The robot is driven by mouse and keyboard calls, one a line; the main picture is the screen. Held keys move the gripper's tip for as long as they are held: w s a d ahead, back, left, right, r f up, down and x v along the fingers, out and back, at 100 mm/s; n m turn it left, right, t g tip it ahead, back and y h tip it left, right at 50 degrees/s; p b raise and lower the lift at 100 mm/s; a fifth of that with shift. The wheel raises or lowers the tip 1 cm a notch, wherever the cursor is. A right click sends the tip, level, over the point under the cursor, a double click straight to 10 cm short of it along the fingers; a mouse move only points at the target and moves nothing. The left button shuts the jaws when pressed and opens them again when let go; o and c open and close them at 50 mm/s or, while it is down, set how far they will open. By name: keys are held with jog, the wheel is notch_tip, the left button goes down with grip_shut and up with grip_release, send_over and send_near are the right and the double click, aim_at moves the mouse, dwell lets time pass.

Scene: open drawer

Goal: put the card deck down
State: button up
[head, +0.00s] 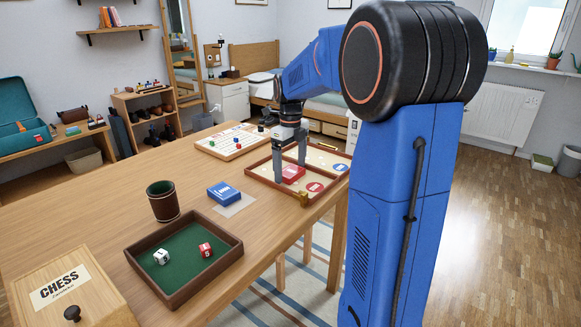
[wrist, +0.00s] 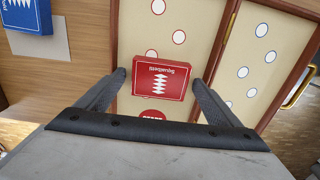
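A red card deck (wrist: 161,78) with white print lies flat, as far as I can see, on the tan game board (wrist: 139,30). In the head view the deck (head: 293,173) is in the near part of the board, partly behind a finger. My gripper (wrist: 159,76) is above the board with one finger on each side of the deck. A narrow strip of tan shows between the deck and each finger, so it is open around the deck. My gripper also shows in the head view (head: 290,162).
A blue deck (head: 223,193) lies on a pale square (head: 236,206) left of the board. A dice tray (head: 135,258), dice cup (head: 162,201), chess box (head: 95,305) and another white game board (head: 213,151) stand on the table. Bare tabletop lies between them.

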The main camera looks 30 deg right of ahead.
aim_at(291, 170)
notch_tip(291, 170, up, 12)
jog(key=s+a+n+t, duration=0.1)
jog(key=s+a+n, duration=0.5)
jog(key=s+n, duration=0.2)
jog(key=s+a+f+n+t, duration=0.1)
jog(key=s+a+f+n, duration=0.2)
jog(key=s+n, duration=0.4)
jog(key=s+a+f+n+t, duration=0.1)
jog(key=s+a+f+n, duration=0.2)
jog(key=s+f+n, duration=0.3)
jog(key=s+a+f+n+t, duration=0.1)
jog(key=s+a+f+n, duration=0.2)
jog(key=s+n, duration=0.6)
jog(key=shift+a+f+n+t, duration=0.4)
jog(key=shift+f+n, duration=0.6)
jog(key=shift+f, duration=0.25)
jog(key=shift+s, duration=0.1)
jog(key=shift+c, duration=0.2)
